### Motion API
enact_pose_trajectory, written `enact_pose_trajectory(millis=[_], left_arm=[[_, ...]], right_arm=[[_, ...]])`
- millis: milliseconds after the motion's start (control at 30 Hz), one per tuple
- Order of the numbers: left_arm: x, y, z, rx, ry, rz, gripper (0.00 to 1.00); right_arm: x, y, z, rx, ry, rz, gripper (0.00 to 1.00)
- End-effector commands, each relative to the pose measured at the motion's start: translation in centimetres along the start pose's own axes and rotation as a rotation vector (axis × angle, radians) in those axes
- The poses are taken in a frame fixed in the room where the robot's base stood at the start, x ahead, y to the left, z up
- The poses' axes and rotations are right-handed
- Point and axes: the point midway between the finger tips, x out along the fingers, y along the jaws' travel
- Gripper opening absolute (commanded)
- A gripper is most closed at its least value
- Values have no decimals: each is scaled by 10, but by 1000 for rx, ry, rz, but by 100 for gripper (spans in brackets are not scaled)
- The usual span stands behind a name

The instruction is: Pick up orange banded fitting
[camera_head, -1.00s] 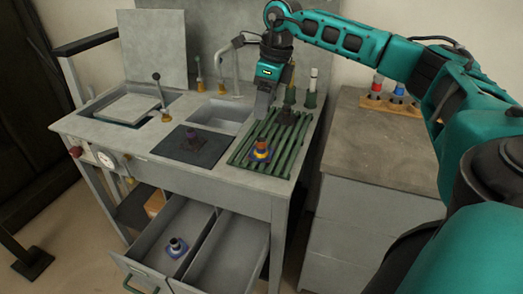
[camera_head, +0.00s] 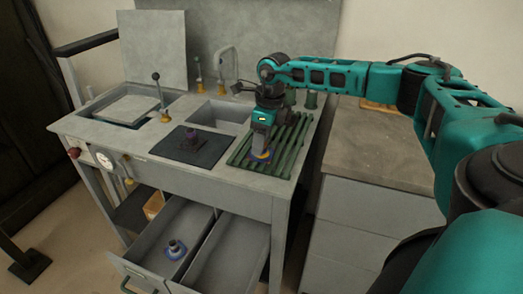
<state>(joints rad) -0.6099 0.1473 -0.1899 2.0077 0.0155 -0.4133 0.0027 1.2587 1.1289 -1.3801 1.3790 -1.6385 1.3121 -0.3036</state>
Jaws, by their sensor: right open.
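The orange banded fitting (camera_head: 261,156) stands on the green slatted rack (camera_head: 285,150) at the right end of the bench. Only its purple-blue base with a bit of orange shows; its upper part is hidden by my gripper. My right gripper (camera_head: 261,148) points down right at the fitting, its fingers around or just in front of its top; I cannot tell which. It is open. My left gripper is not in view.
A purple fitting (camera_head: 192,135) stands on a dark mat (camera_head: 180,150) left of the rack. A blue-banded fitting (camera_head: 175,248) lies in the open drawer (camera_head: 140,270) below. A tap (camera_head: 226,65) stands behind the sink. A grey cabinet (camera_head: 380,150) is at the right.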

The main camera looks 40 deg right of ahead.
Motion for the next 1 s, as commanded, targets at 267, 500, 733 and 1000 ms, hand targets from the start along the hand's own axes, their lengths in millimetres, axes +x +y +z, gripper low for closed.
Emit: enact_pose_trajectory(millis=[267,500,733,1000], left_arm=[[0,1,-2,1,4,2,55],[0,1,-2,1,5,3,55],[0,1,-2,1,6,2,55],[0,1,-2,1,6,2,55]], right_arm=[[6,0,0,-1,0,1,60],[6,0,0,-1,0,1,41],[6,0,0,-1,0,1,19],[6,0,0,0,-2,0,0]])
